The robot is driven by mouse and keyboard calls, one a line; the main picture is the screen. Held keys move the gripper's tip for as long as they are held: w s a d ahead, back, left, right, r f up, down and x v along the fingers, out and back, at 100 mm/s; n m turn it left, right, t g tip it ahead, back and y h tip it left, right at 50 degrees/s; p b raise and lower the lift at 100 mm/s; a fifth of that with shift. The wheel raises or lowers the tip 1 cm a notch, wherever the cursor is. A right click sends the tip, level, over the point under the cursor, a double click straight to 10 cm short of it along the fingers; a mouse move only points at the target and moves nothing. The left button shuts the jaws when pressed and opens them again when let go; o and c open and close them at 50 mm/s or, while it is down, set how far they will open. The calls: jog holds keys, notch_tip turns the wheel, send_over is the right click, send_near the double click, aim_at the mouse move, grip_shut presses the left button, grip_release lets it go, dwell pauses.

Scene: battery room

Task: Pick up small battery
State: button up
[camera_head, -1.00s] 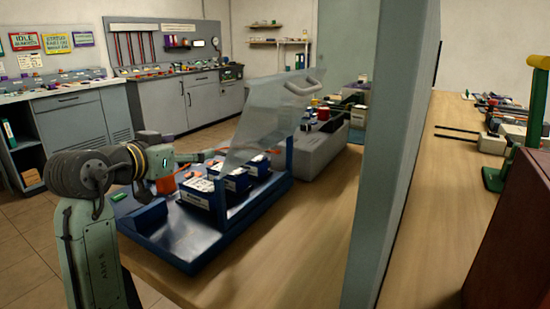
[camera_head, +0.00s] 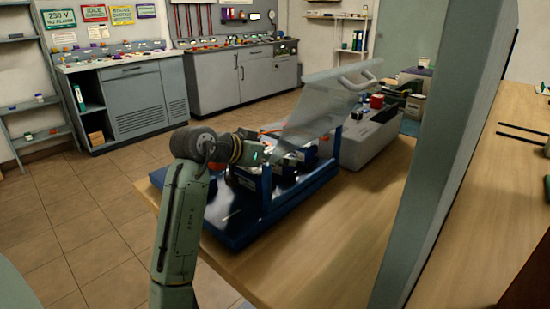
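A blue battery stand (camera_head: 232,238) sits on the wooden table with dark batteries (camera_head: 245,181) in it. They are small in the picture and partly covered by my arm and the stand's post, so I cannot tell which is the small battery. A clear tilted cover (camera_head: 318,103) with a grey handle rises over the stand. My arm reaches over the stand from the left. My gripper is at the arm's far end, low by the cover and batteries; its fingers are too small and hidden to read.
A grey case (camera_head: 368,143) with a red item (camera_head: 377,101) on top stands behind the stand. A grey upright panel (camera_head: 440,175) divides the table at right. The table's front part (camera_head: 330,250) is bare. Grey cabinets (camera_head: 135,100) line the back wall.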

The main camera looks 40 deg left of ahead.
jog(key=shift+w+f, duration=0.2)
jog(key=shift+w, duration=0.2)
jog(key=shift+r, duration=0.1)
jog(key=c, duration=1.7)
